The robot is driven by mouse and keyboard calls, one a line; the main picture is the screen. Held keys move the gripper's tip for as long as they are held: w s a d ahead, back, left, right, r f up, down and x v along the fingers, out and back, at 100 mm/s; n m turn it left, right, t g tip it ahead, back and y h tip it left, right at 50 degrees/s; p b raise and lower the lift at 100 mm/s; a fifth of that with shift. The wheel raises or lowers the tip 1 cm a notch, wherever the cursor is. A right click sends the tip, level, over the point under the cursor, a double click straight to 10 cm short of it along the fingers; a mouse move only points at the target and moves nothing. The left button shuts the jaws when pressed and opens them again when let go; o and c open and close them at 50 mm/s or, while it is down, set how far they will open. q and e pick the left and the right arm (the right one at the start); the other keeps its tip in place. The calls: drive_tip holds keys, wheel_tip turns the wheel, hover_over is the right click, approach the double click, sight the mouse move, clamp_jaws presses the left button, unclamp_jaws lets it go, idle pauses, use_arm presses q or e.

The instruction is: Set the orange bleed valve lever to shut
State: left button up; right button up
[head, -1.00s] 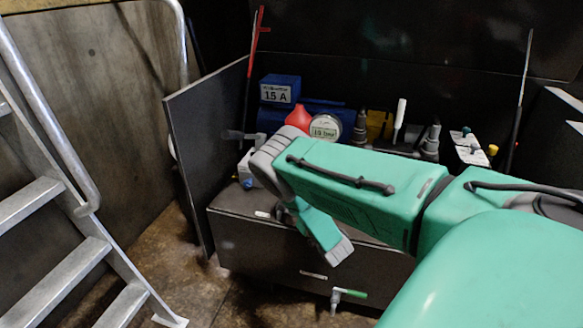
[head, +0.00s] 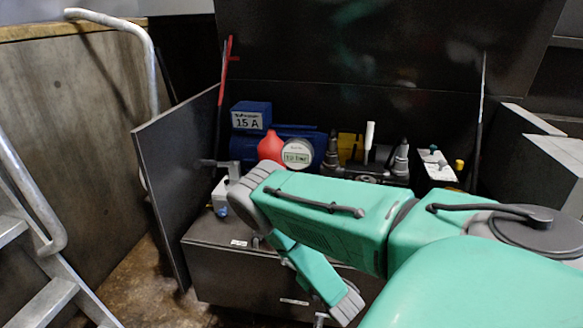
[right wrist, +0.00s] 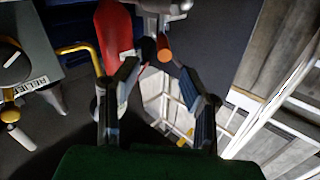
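In the right wrist view an orange round end (right wrist: 165,48), likely the tip of the bleed valve lever, shows just beyond and between my right gripper's fingertips. My right gripper (right wrist: 165,80) is open, its two dark fingers spread apart, with nothing between the pads. The orange end appears seen nearly end-on, so I cannot tell the lever's angle. In the head view my right arm crosses in front of the machine and hides the gripper and the orange lever. My left gripper is not in view.
A red rounded part (right wrist: 114,35) stands close by the left finger. In the head view are a blue motor box (head: 250,117), a round gauge (head: 297,153), a white-topped lever (head: 369,135) and an upright dark panel (head: 180,180). A metal stepladder (head: 45,300) stands at left.

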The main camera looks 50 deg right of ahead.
drive_tip(key=shift+s+a, duration=0.1)
drive_tip(key=shift+s, duration=0.25)
